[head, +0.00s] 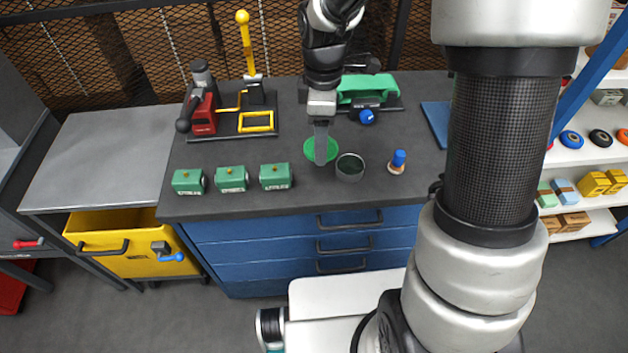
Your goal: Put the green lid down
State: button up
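The green lid (309,150) is a flat round disc at the middle of the dark worktop, left of a small open grey can (350,171). My gripper (321,158) points down from above, and its grey fingers cover the middle of the lid. The fingers line up one behind the other from this view, so their gap is hidden. I cannot tell whether they grip the lid, or whether the lid touches the worktop or hangs just above it.
Three green boxes (231,179) line the front left of the worktop (225,204). A blue-topped stamp (397,162) stands right of the can. A red and yellow lever press (204,115) and a green device (366,90) stand behind. A blue plate (436,120) lies at right.

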aim_at(312, 149)
jog(key=a+n, duration=0.1)
jog(key=n, duration=0.2)
jog(key=shift+s+a+f, duration=0.1)
jog(key=shift+a+f, duration=0.05)
jog(key=shift+a, duration=0.2)
jog(key=shift+n, duration=0.5)
jog(key=f+b, duration=0.1)
jog(key=f, duration=0.4)
jog(key=shift+a+f, duration=0.1)
jog(key=shift+a, duration=0.1)
jog(key=shift+f, duration=2.3)
jog(key=shift+f+b, duration=0.15)
jog(key=shift+b, duration=0.2)
jog(key=o, duration=1)
